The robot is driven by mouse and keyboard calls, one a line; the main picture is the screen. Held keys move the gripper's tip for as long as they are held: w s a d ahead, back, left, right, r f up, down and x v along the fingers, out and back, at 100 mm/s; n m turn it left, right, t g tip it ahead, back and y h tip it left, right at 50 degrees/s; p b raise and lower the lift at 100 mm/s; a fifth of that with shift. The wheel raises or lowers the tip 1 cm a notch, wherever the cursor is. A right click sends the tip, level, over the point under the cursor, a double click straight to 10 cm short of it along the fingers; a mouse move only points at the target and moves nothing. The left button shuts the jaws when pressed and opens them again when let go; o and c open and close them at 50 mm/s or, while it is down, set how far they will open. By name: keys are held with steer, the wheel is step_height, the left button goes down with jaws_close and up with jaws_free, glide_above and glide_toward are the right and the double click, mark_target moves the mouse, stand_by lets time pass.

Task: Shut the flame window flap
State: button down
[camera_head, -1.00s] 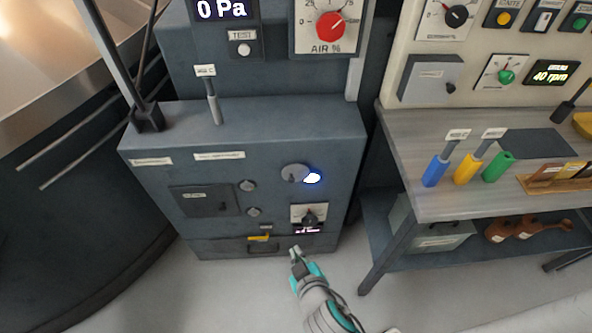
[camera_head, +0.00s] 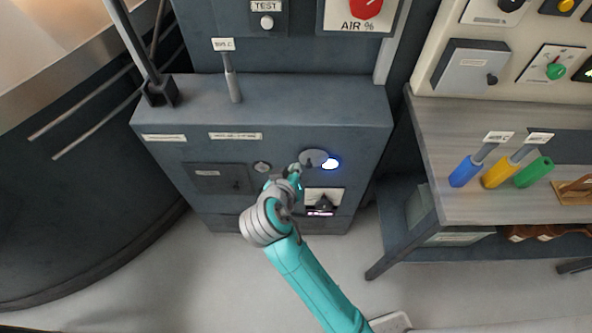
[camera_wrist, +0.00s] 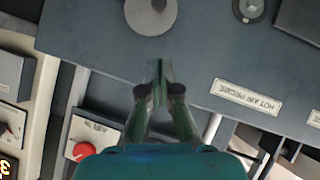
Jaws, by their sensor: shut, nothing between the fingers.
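The flame window flap is a round grey disc (camera_head: 313,158) on the front of the dark cabinet, with a small dark spot on it. The flame window (camera_head: 332,163) glows blue-white just right of the disc and shows uncovered. My gripper (camera_head: 295,170) is shut and empty, close to the disc's lower left in the head view; I cannot tell whether it touches. In the wrist view my gripper (camera_wrist: 159,72) points at the cabinet face, and the disc (camera_wrist: 150,14) sits just beyond the fingertips, apart from them in the picture and cut by the top edge.
The cabinet front (camera_head: 160,155) also carries a square dark door (camera_head: 217,179), a small round knob (camera_head: 262,167) and a dial panel (camera_head: 323,202) below the window. A handled rod (camera_head: 232,80) stands on top. A workbench (camera_head: 470,130) with coloured handles is at the right.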

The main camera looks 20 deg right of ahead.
mark_target(308, 160)
steer(key=x, duration=0.3)
steer(key=s+f+x, duration=0.1)
steer(key=x, duration=0.5)
steer(key=shift+s+d+f, duration=0.1)
steer(key=shift+d+f, duration=0.05)
steer(key=shift+f, duration=0.1)
steer(key=shift+d+f, duration=0.25)
steer(key=shift+f, duration=0.25)
steer(key=shift+a+f+n+h, duration=0.15)
steer(key=shift+f+n+h, duration=0.25)
steer(key=shift+f+h, duration=0.15)
steer(key=s+d+f+n+t+h, duration=0.1)
steer(key=d+f+n+h, duration=0.3)
steer(key=f+n+h, duration=0.3)
steer(key=shift+s+d+f+n, duration=0.2)
steer(key=shift+d+f+n, duration=0.15)
steer(key=shift+f+n, duration=0.35)
steer(key=shift+d+h, duration=0.1)
steer(key=shift+h, duration=0.15)
stand_by(0.3)
